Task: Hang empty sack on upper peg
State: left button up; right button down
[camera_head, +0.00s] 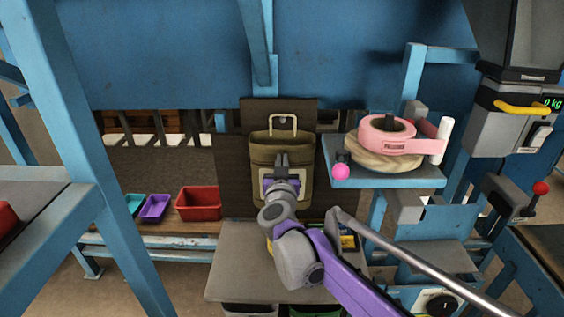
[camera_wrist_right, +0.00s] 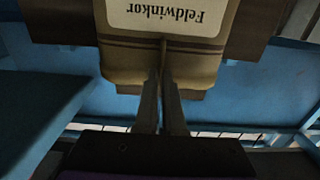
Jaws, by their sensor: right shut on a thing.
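The olive-brown sack (camera_head: 302,160) hangs upright and flat in front of a dark brown board in the head view. Its pale label, printed "Feldwinkor", shows upside down on the sack (camera_wrist_right: 120,55) in the right wrist view. My right gripper (camera_head: 282,158) is shut on the front of the sack; its narrow fingers (camera_wrist_right: 162,78) pinch the sack's banded edge. A pale loop (camera_head: 283,122) stands at the sack's top; I cannot tell whether it is round a peg. My left gripper is not in view.
The dark board (camera_head: 232,180) stands behind the sack, above a grey table (camera_head: 235,262). A red bin (camera_head: 198,203) sits at left. Blue posts frame the area.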

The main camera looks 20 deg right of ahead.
jog(key=c, duration=0.9)
grip_release()
jog(key=shift+c, duration=0.2)
jog(key=shift+s, duration=0.1)
jog(key=s+a+f+n+g+y+p, duration=0.1)
jog(key=s+a+f+n+g+y, duration=0.2)
jog(key=s, duration=0.7)
jog(key=s+a+f+n+y, duration=0.35)
jog(key=s+a+y, duration=0.2)
jog(key=s, duration=0.35)
jog(key=s+d+f+m+g+h+p, duration=0.1)
jog(key=s+d+f+g, duration=0.3)
jog(key=s+f, duration=0.4)
jog(key=s+d+f+m+g+h+p, duration=0.1)
jog(key=s+d+f+g, duration=0.3)
jog(key=s+f, duration=0.4)
jog(key=shift+s+d+f+m+g+h, duration=0.25)
jog(key=shift+s+m+g+h, duration=0.25)
jog(key=shift+s+m+h, duration=0.25)
